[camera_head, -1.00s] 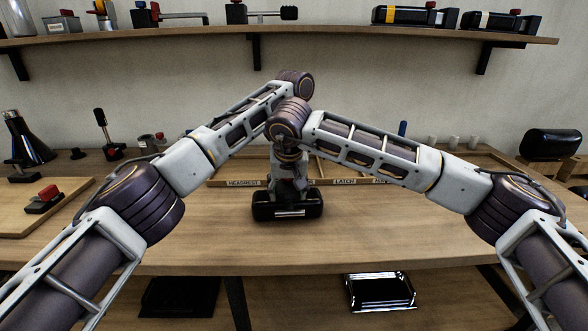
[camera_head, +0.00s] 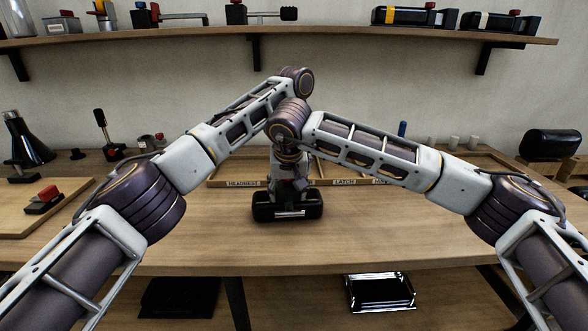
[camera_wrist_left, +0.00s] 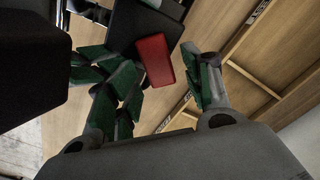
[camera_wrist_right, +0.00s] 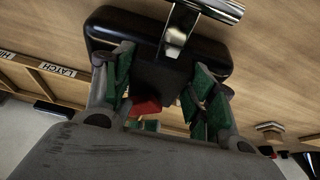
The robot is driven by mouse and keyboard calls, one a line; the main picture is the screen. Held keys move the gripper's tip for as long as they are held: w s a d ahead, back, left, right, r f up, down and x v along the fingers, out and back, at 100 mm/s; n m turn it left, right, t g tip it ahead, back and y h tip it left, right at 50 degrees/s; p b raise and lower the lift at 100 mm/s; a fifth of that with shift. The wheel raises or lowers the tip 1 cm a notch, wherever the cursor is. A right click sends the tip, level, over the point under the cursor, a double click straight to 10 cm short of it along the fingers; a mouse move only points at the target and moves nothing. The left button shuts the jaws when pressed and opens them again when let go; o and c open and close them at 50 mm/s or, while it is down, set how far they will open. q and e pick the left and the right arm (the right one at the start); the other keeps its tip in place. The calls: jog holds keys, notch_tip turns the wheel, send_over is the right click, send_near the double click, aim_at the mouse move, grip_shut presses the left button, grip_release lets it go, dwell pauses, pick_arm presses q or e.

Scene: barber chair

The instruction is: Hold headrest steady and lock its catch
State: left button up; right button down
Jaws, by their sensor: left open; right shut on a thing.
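The headrest (camera_head: 288,207) is a black cushion with a chrome bar, sitting on the bench below my two arms. It also shows in the right wrist view (camera_wrist_right: 105,30). My right gripper (camera_head: 292,182) is shut on the headrest's black block, with green fingertips on both sides of it in the right wrist view (camera_wrist_right: 160,78). The red catch (camera_wrist_left: 155,60) shows beside the black block. It also peeks out below the block in the right wrist view (camera_wrist_right: 146,108). My left gripper (camera_wrist_left: 160,84) is open, its fingers on either side of the catch. Contact cannot be told.
A wooden tray with labelled compartments (camera_head: 330,183) lies behind the headrest. A board with a red-topped black block (camera_head: 43,200) is at the left. A shelf (camera_head: 330,38) with several parts runs above. The front bench top is clear.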

pick_arm(q)
jog(key=shift+r, duration=3.5)
